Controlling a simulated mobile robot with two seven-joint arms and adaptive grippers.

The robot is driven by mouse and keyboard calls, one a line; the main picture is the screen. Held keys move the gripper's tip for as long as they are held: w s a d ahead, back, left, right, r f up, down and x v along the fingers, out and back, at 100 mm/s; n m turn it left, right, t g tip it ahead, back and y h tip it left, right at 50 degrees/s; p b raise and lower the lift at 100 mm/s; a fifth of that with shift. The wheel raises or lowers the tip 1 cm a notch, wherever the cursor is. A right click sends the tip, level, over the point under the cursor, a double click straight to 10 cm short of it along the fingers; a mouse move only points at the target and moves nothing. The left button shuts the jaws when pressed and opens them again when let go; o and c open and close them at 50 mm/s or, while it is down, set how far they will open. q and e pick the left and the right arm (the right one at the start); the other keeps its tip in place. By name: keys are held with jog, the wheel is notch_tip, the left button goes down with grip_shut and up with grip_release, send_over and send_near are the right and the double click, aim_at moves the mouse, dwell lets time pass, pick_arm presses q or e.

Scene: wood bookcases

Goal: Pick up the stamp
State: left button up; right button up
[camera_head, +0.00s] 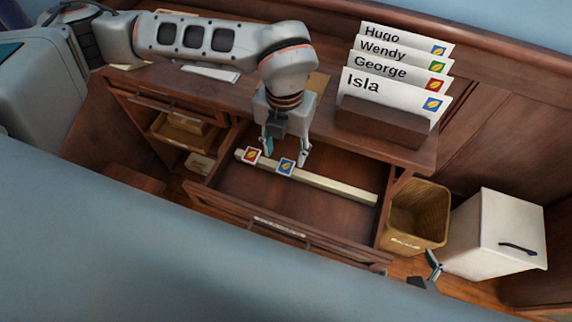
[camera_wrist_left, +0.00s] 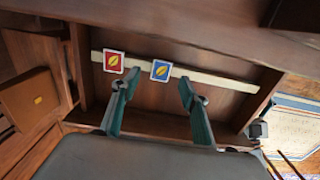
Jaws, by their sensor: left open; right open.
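Two stamps stand in the open drawer (camera_head: 330,212), on a pale strip (camera_head: 335,188) that runs across it. The red stamp (camera_head: 252,155) is at the left and the blue stamp (camera_head: 286,167) is to its right. Both show in the left wrist view, the red stamp (camera_wrist_left: 114,62) and the blue stamp (camera_wrist_left: 160,70). My left gripper (camera_head: 285,158) is open and empty over the drawer. In the left wrist view its fingers (camera_wrist_left: 157,84) spread with the blue stamp between and beyond them. My right gripper (camera_head: 432,270) shows only partly at the lower right, open and away from the stamps.
A holder (camera_head: 385,122) with envelopes named Hugo, Wendy, George and Isla stands on the desk (camera_head: 140,78). A wooden bin (camera_head: 418,212) and a white cabinet (camera_head: 497,235) stand to the right. More open drawers (camera_head: 180,135) are at the left.

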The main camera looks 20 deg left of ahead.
aim_at(285, 166)
pick_arm(q)
jog(key=shift+s+d+f, duration=0.1)
jog(key=shift+s+f, duration=0.05)
jog(key=shift+f, duration=1.85)
jog(key=shift+f, duration=0.15)
jog(key=c, duration=0.8)
